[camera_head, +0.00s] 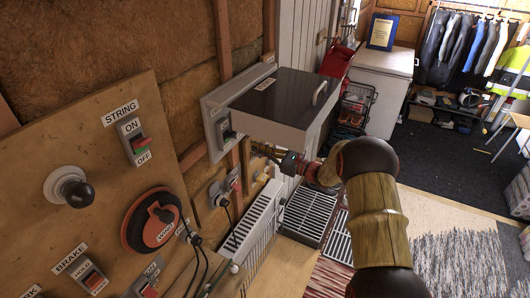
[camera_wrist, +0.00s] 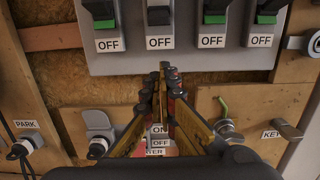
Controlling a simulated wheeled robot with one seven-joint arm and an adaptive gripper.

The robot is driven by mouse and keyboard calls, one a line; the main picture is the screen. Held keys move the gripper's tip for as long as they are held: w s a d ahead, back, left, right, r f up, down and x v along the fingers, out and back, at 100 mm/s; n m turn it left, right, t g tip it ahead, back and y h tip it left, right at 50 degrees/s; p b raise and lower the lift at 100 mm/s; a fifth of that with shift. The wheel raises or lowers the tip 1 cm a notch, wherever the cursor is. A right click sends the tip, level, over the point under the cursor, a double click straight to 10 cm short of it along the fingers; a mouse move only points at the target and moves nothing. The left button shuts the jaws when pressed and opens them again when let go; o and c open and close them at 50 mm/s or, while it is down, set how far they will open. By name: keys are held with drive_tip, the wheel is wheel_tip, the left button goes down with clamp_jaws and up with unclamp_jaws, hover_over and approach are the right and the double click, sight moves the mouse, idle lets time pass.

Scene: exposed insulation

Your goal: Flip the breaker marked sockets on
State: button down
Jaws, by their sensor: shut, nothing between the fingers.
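The breaker panel (camera_wrist: 185,58) fills the top of the wrist view, with a row of black breaker levers over OFF labels. Three levers show green below them: far left (camera_wrist: 103,14), third (camera_wrist: 215,12) and far right (camera_wrist: 267,12). The second lever (camera_wrist: 158,14) shows no green. The names above are out of frame, so I cannot tell which breaker is marked sockets. My gripper (camera_wrist: 168,70) is shut and empty, its tips just below the second OFF label. In the head view the grey breaker box (camera_head: 218,125) is on the wall, its lid hiding most breakers.
The dark lid (camera_head: 285,95) sticks out above my arm. A white radiator (camera_head: 255,225) stands below the box.

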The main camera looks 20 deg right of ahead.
drive_tip(key=w+a+r, duration=0.2)
drive_tip(key=r, duration=0.1)
drive_tip(key=shift+w+a+r, duration=0.2)
drive_tip(key=shift+r, duration=0.3)
drive_tip(key=shift+d+r, duration=0.1)
drive_tip(key=shift+r, duration=0.05)
